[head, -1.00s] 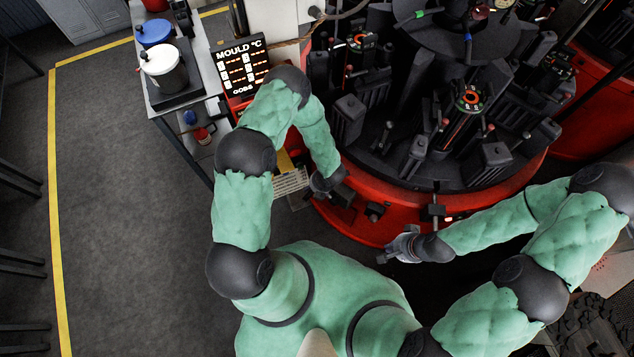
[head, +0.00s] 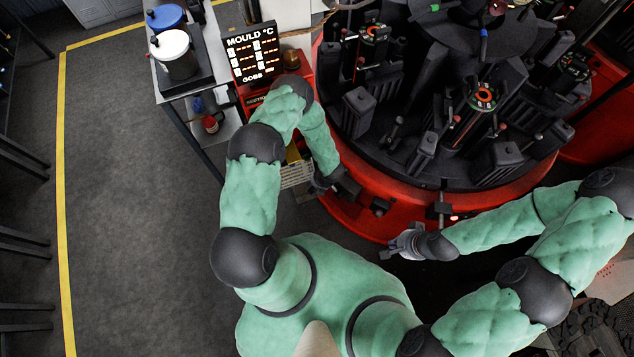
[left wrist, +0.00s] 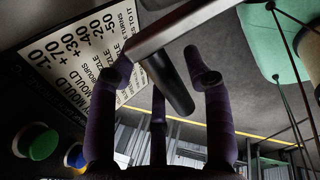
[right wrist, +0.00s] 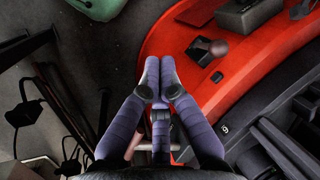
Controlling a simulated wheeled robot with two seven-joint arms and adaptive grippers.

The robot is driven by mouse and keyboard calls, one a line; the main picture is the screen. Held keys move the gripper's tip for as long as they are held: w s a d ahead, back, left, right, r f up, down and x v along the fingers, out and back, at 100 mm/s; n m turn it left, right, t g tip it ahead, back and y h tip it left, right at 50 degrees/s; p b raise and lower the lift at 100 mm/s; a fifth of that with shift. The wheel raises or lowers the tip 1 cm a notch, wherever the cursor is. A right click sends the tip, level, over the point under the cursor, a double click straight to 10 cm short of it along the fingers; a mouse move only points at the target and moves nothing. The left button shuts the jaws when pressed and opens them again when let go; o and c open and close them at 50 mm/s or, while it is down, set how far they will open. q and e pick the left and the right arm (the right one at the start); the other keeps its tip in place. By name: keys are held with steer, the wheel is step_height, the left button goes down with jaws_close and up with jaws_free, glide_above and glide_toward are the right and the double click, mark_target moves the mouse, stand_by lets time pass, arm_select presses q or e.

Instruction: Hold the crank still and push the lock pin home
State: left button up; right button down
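The crank shows in the left wrist view as a grey bar with a dark cylindrical handle (left wrist: 174,82). My left gripper (left wrist: 160,76) is open, its fingers on either side of this handle with gaps visible. In the head view my left gripper (head: 330,183) is at the left front of the red machine base, largely covering the crank. My right gripper (head: 392,251) is in front of the base, apart from it. In the right wrist view its fingertips (right wrist: 160,82) meet with nothing between them. A dark reddish knob (right wrist: 218,48), possibly the lock pin, stands out from a small black block on the base.
The red round base (head: 400,225) carries black mould stations (head: 430,150). A mould temperature display (head: 253,52) and a side table with pots (head: 175,55) stand at the left. A printed board (left wrist: 80,50) is close to my left gripper. The grey floor at the left is clear.

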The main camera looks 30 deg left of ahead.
arm_select(q)
jaws_close()
arm_select(e)
steer(key=c, duration=1.1)
jaws_free()
steer(key=shift+o, duration=0.2)
steer(key=w+d+r+m+t+h, duration=0.1)
steer(key=w+d+r+m+h, duration=0.2)
steer(key=d+m, duration=0.45)
steer(key=w+d+r+m+t, duration=0.1)
steer(key=w+d+r+m, duration=0.35)
steer(key=d, duration=0.55)
arm_select(q)
steer(key=shift+s, duration=0.1)
arm_select(e)
steer(key=s+d+x, duration=0.1)
steer(key=x, duration=1)
steer(key=shift+a+f, duration=0.2)
steer(key=shift+a, duration=0.2)
jaws_close()
